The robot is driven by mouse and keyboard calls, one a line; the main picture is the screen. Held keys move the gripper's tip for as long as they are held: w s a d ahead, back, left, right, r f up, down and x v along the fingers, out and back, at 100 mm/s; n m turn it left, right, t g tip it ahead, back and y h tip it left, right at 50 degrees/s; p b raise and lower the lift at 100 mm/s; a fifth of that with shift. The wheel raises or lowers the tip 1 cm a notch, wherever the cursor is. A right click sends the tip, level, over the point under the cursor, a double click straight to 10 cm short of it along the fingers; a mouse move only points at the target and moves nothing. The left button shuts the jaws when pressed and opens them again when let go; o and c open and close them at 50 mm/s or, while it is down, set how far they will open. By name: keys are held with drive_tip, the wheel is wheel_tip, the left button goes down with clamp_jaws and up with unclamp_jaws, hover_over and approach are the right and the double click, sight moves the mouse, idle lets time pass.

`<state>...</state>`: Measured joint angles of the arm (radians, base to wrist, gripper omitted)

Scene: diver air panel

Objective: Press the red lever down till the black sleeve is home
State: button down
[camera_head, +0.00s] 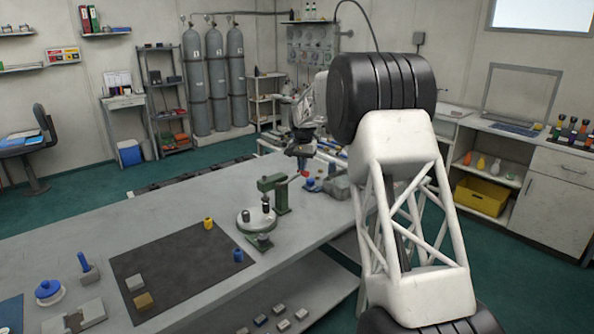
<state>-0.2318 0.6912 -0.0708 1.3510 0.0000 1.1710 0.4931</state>
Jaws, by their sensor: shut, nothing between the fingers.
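The green press (281,194) stands on the grey bench with a round pale base plate (250,222) under it. A dark cylinder, which looks like the black sleeve (266,204), stands upright under the press head; I cannot tell how far it is seated. The red lever (294,178) shows only as a small red streak to the right of the press head, angled up to the right. My gripper (302,163) is shut and empty, just above and right of the lever's visible end. I cannot tell whether it touches the lever.
A dark mat (180,262) with yellow, blue, grey and tan small parts lies left of the press. A grey block (338,187) and blue parts sit right of the press. My arm hides the bench's right end.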

drive_tip(key=shift+r, duration=3.35)
drive_tip(key=shift+r, duration=0.15)
drive_tip(key=shift+s+d+r, duration=0.1)
drive_tip(key=shift+s+r, duration=0.05)
drive_tip(key=s+d+r, duration=0.4)
drive_tip(key=s+d, duration=0.1)
drive_tip(key=s, duration=0.6)
drive_tip(key=s+d+r+n+t, duration=0.1)
drive_tip(key=s+d+r, duration=0.4)
drive_tip(key=s, duration=0.7)
drive_tip(key=s+d+r, duration=0.4)
drive_tip(key=s+d, duration=0.2)
drive_tip(key=s, duration=0.5)
drive_tip(key=s+d+f, duration=0.2)
drive_tip(key=s+f, duration=0.2)
drive_tip(key=s, duration=0.8)
drive_tip(key=s+d+f+n+t, duration=0.1)
drive_tip(key=s+d+f, duration=0.2)
drive_tip(key=s, duration=1)
drive_tip(key=s+d+f, duration=0.3)
drive_tip(key=s+f, duration=0.2)
drive_tip(key=s, duration=0.8)
drive_tip(key=shift+n+t, duration=0.3)
drive_tip(key=shift+n, duration=0.1)
drive_tip(key=shift+d, duration=0.1)
